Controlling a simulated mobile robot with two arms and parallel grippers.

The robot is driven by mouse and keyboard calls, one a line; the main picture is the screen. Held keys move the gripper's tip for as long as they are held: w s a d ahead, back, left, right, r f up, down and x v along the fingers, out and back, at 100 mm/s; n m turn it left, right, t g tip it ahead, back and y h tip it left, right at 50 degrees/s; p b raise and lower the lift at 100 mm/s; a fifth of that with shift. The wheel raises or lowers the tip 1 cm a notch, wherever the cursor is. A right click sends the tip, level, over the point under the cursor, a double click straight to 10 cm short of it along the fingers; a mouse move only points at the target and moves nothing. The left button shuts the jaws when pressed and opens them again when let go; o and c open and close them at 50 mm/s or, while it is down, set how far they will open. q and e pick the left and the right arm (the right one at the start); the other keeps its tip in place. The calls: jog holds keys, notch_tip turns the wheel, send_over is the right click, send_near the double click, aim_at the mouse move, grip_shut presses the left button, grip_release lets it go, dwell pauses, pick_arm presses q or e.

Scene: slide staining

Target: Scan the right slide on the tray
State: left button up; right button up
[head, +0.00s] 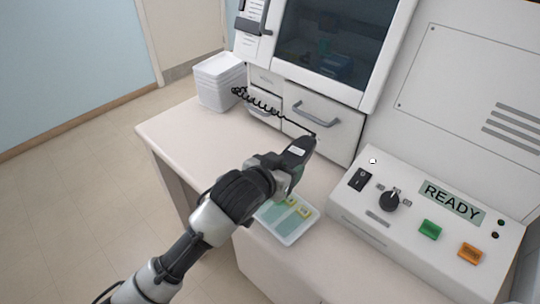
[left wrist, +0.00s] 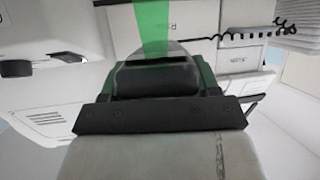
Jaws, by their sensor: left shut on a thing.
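My left gripper (head: 283,165) is shut on a dark handheld scanner (head: 300,150) and holds it above the tray's back edge. In the left wrist view the scanner (left wrist: 158,80) fills the middle, with a green translucent band (left wrist: 154,30) beyond its head. The white tray (head: 290,240) lies on the counter below and in front of the gripper. It bears pale green slides with yellowish labels. The right slide (head: 298,222) is partly visible; the arm and gripper hide part of the tray's left side. My right gripper is not in view.
A control box (head: 430,215) reading READY, with a knob and buttons, stands right of the tray. A coiled black cord (head: 262,103) runs in front of the drawers (head: 325,122). The counter's left part (head: 185,135) is clear.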

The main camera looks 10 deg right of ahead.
pick_arm(q)
jog(key=shift+s+d+f+p, duration=0.15)
jog(key=shift+s+d+p, duration=0.1)
jog(key=shift+s+d, duration=0.95)
jog(key=shift+s+d+f+p, duration=0.15)
jog(key=shift+s+d+p, duration=0.1)
jog(key=shift+s+d, duration=0.95)
notch_tip(320, 180, up, 3)
jog(key=p, duration=0.3)
jog(key=shift+p, duration=0.4)
jog(key=shift+w, duration=0.1)
